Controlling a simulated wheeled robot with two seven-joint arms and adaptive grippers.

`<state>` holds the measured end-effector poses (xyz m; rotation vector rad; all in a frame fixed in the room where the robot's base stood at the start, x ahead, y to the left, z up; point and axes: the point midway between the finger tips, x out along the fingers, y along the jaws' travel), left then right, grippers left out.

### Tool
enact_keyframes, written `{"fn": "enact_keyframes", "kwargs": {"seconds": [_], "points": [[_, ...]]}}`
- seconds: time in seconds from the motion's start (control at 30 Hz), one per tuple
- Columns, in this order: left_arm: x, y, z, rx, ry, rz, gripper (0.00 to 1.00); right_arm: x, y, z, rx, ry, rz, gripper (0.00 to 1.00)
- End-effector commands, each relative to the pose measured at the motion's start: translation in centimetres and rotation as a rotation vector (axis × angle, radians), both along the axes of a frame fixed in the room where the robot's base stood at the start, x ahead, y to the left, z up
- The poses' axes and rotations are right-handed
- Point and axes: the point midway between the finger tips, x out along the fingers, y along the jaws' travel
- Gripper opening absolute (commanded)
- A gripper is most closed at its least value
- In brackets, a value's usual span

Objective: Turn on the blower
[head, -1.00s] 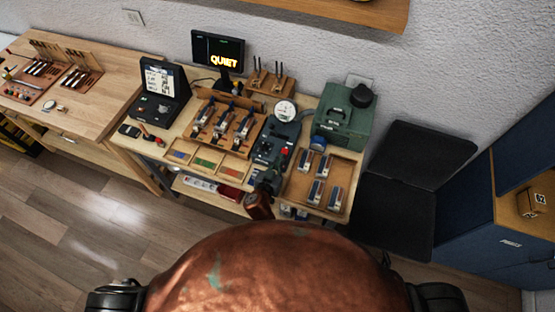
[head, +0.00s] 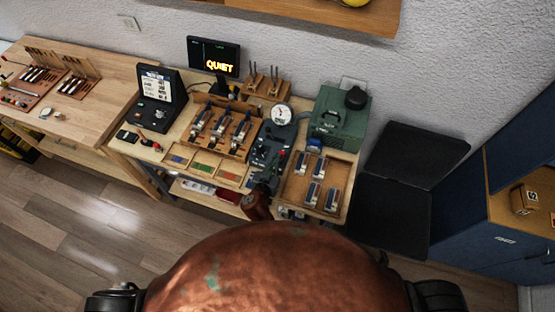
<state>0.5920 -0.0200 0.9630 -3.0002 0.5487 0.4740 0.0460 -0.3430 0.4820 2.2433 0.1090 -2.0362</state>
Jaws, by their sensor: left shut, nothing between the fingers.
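A green box with a black round cap (head: 340,122), which looks like the blower, stands at the back right of the bench. A dark grey unit with a round white gauge (head: 281,114) stands to its left. My left gripper (head: 275,172) is small and dark in the head view, over the front of the grey unit. It is shut and empty. Its reddish-brown arm link (head: 256,206) comes up from below. The gripper hides part of the unit's front controls. I cannot tell whether it touches them. My right gripper is not in view.
A wooden tray of small blue-and-grey parts (head: 319,182) lies right of the gripper. A wooden rack with several mechanisms (head: 224,130) is to the left. A screen reading QUIET (head: 214,57) stands behind. A dark chair (head: 397,185) is at the right.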

Motion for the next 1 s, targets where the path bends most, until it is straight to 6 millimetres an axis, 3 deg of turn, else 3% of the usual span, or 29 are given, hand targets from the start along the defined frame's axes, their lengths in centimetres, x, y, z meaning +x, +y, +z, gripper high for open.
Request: {"fn": "enact_keyframes", "kwargs": {"seconds": [0.27,0.6,0.8,1.0], "points": [[-0.3,-0.1,4.3,-0.002,-0.001,-0.003,0.00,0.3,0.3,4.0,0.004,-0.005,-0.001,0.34],[-7.2,2.6,4.2,-0.002,0.002,-0.002,0.00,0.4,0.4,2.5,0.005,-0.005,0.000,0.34],[-9.2,3.3,4.6,-0.002,0.001,-0.003,0.00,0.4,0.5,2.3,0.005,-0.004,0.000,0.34],[-9.6,3.5,4.8,-0.002,-0.001,-0.004,0.00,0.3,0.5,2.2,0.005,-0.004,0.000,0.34]]}}
